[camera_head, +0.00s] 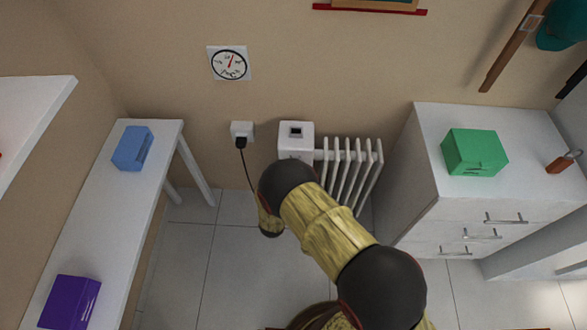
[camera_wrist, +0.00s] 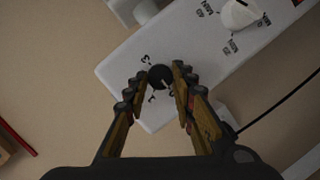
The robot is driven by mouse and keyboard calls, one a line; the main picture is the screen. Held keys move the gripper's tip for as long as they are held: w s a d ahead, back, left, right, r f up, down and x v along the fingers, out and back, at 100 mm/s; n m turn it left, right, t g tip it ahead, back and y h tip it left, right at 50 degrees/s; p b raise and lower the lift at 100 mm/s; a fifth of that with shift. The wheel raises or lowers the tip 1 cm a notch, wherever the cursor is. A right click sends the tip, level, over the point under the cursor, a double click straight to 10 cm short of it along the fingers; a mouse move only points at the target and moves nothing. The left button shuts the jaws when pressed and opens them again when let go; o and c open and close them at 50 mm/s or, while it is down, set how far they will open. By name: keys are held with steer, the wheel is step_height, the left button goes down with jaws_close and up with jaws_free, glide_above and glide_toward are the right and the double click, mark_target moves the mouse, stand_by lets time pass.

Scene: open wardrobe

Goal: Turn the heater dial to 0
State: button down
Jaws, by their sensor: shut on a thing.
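The heater (camera_head: 296,146) is white with ribs and stands against the back wall in the head view. Its white control panel (camera_wrist: 120,72) fills the middle of the wrist view. The small black heater dial (camera_wrist: 161,77) has a pale pointer line angled toward the lower right. Printed marks around it include a 3 and a 1; the mark near the pointer is partly hidden by a finger. My gripper (camera_wrist: 160,75) is shut on the dial, one finger on each side. My arm hides the gripper in the head view.
A larger white knob (camera_wrist: 240,14) with printed labels sits on the same panel. A black cord runs from a wall plug (camera_head: 241,141) down behind my arm. A white bench (camera_head: 105,215) stands at left and a drawer cabinet (camera_head: 440,215) at right.

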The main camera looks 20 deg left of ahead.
steer(key=shift+f+n, duration=0.1)
steer(key=shift+n, duration=0.2)
stand_by(0.4)
steer(key=c, duration=1.5)
jaws_free()
steer(key=v, duration=1.2)
